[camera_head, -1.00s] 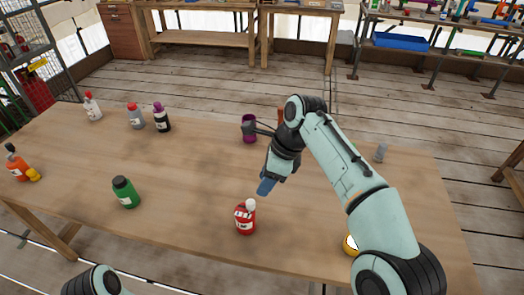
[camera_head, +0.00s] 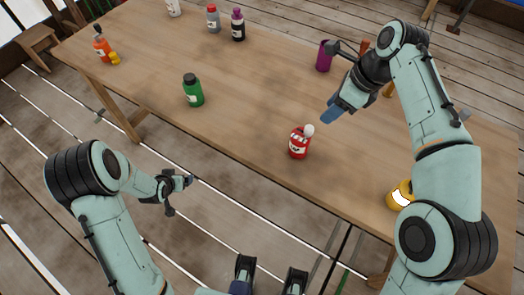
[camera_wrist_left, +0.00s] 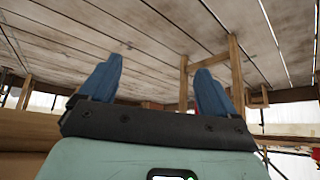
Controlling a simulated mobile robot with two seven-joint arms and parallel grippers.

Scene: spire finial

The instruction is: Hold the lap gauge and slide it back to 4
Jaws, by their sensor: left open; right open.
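I cannot make out a lap gauge or its numbers in these views. My right gripper (camera_head: 334,110) is open above the wooden table (camera_head: 250,95), its blue fingertips pointing down and left, behind and right of a red bottle with a white top (camera_head: 299,143). Nothing shows between its fingers. My left gripper (camera_head: 182,184) is off the table's front edge, over the floor. In the left wrist view its two blue fingers (camera_wrist_left: 157,82) stand wide apart and empty.
A purple cup (camera_head: 324,56) stands behind my right gripper. A green bottle (camera_head: 193,91) is left of centre. An orange bottle (camera_head: 101,46), a grey bottle (camera_head: 213,20) and a dark purple bottle (camera_head: 238,24) stand farther left and back. A yellow item (camera_head: 399,197) is partly behind my right arm.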

